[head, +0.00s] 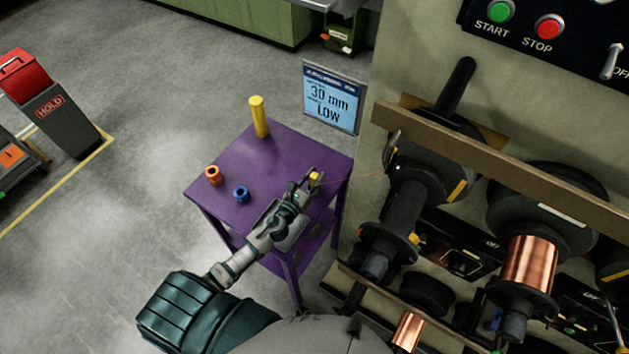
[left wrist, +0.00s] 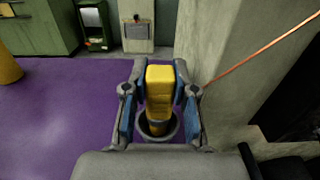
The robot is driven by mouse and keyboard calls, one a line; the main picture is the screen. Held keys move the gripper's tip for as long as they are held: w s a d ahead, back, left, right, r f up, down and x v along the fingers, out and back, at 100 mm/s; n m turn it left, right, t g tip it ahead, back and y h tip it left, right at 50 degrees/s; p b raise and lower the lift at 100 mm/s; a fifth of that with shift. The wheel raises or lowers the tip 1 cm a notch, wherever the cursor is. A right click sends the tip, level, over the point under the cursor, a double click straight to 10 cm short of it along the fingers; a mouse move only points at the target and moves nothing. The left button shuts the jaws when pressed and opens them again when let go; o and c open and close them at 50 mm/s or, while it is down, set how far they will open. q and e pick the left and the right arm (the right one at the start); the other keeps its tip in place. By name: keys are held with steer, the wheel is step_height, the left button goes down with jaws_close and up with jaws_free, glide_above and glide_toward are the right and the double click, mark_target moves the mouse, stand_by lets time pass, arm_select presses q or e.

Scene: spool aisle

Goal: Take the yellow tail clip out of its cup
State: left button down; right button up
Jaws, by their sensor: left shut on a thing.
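The yellow tail clip (left wrist: 160,88) is a blocky yellow piece between the blue-padded fingers of my left gripper (left wrist: 158,95), which is shut on it. In the head view the clip (head: 314,177) shows as a small yellow spot at my left gripper (head: 304,187), over the right part of the purple table. Below the clip in the left wrist view is a round dark grey cup (left wrist: 174,133). The clip's lower end shows within the cup's rim; I cannot tell how deep it sits. My right gripper is not in view.
The purple table (head: 240,155) also holds an orange ring-shaped piece (head: 213,176), a blue one (head: 241,194) and a yellow post (head: 259,117). A machine with spools (head: 530,262) stands close on the right. A thin copper wire (left wrist: 262,56) runs from the right toward the gripper.

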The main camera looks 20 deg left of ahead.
arm_select(q)
steer(key=shift+r, duration=0.5)
steer(key=r+p, duration=0.1)
steer(key=r, duration=0.1)
steer(key=shift+s+r+p, duration=0.35)
steer(key=shift+s, duration=0.05)
steer(key=s+d+r+b, duration=0.1)
steer(key=s+d+b, duration=0.1)
steer(key=s, duration=1.3)
steer(key=shift+d+r+b, duration=0.2)
steer(key=shift+d+b, duration=0.05)
steer(key=shift+b, duration=0.05)
